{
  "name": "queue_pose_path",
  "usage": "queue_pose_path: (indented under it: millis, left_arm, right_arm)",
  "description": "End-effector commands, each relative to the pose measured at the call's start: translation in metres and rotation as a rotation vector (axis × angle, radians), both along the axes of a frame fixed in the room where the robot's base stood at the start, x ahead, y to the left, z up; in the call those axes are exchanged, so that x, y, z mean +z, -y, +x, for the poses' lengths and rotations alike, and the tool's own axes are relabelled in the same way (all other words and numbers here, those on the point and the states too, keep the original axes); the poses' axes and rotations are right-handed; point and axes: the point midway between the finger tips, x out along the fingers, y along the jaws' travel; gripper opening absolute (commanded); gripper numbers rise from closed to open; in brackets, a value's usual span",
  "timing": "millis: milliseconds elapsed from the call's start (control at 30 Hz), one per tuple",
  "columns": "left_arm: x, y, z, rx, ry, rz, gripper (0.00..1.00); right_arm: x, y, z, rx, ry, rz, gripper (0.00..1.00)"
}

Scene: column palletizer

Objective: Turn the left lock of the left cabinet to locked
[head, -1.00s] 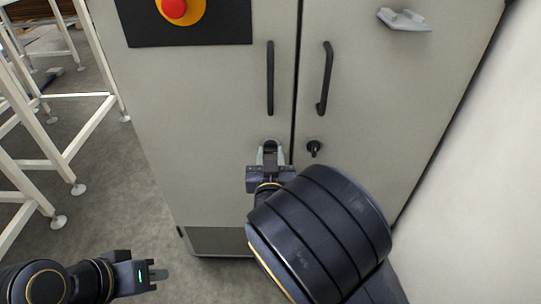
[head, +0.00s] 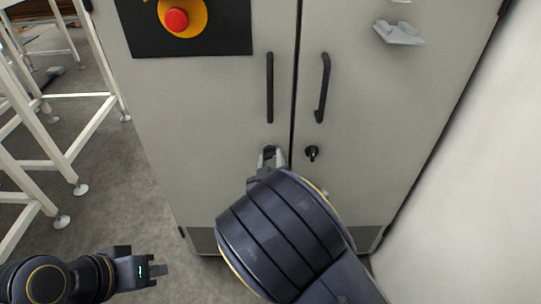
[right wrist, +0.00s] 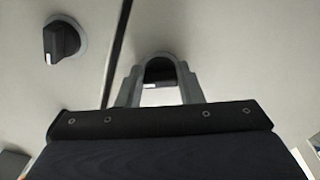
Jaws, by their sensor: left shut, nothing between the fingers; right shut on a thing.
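The grey cabinet (head: 200,110) has two doors with a dark vertical gap between them. The left lock (head: 269,151) is on the left door, below its black handle, and is mostly hidden by my right gripper (head: 268,160). My right gripper is shut on this lock. In the right wrist view the dark lock (right wrist: 158,70) sits between the two grey fingers. The right door's lock (head: 312,153) is a black knob with a white mark, also seen in the right wrist view (right wrist: 60,42). My left gripper (head: 160,269) is shut and empty at the lower left, away from the cabinet.
A red emergency button (head: 177,20) on a yellow base is at the upper left. Black handles (head: 270,88) and (head: 322,88) stand above the locks. White metal frames (head: 60,150) are at the left, and a pale wall (head: 480,190) is at the right.

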Motion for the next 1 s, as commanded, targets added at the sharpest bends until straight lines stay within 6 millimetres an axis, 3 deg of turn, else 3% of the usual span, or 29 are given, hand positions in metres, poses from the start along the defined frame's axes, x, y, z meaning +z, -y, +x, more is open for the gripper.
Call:
queue_pose_path:
  millis: [500,1000]
  left_arm:
    - [0.033,0.0,0.0,0.0,0.0,0.0,0.0]
    - [0.052,0.0,0.0,0.0,0.0,0.0,0.0]
  right_arm:
    - [0.003,0.002,0.0,0.001,-0.002,-0.495,0.11]
    - [0.004,0.003,0.0,0.0,-0.001,-0.922,0.11]
